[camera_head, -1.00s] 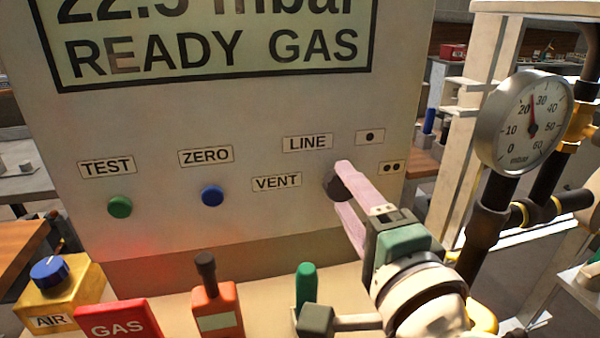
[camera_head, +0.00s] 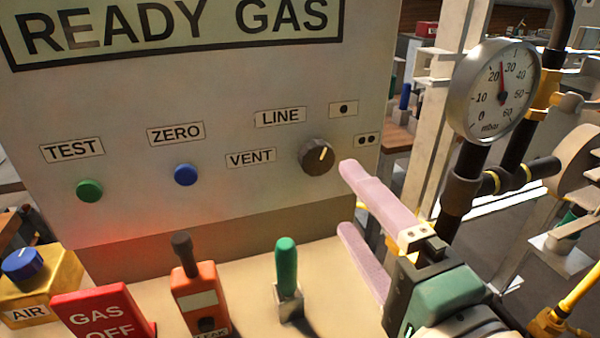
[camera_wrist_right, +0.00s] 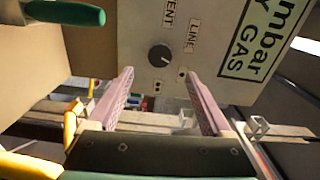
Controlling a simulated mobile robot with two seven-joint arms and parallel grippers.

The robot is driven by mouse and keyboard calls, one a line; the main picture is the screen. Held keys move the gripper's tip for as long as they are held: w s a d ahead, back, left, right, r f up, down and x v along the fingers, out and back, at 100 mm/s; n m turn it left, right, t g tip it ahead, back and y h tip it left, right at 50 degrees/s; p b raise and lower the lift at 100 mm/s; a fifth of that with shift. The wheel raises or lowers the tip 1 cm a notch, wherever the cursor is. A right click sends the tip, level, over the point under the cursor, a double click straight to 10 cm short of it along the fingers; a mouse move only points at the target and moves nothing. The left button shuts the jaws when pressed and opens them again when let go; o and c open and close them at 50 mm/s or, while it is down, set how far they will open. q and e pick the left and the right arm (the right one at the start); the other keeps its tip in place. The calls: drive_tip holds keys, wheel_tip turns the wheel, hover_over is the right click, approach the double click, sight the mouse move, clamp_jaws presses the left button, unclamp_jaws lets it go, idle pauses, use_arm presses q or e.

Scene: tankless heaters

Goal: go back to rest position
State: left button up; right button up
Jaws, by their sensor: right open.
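My right gripper (camera_head: 345,198) is open and empty, with its pink fingers apart, to the lower right of the dark selector knob (camera_head: 316,156) on the panel (camera_head: 230,200). A gap shows between the fingers and the knob. The knob's light mark points up and slightly right, between the LINE label and the two-dot label. In the right wrist view the knob (camera_wrist_right: 159,58) lies beyond and between the spread fingers (camera_wrist_right: 160,98). My left gripper is not in view.
A pressure gauge (camera_head: 493,92) on dark pipes stands at right. Below the panel are an AIR knob (camera_head: 22,267), a red GAS OFF block (camera_head: 100,316), an orange device (camera_head: 199,297) and a green-handled lever (camera_head: 286,265). Green and blue buttons sit on the panel.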

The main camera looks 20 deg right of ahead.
drive_tip(key=shift+s, duration=1)
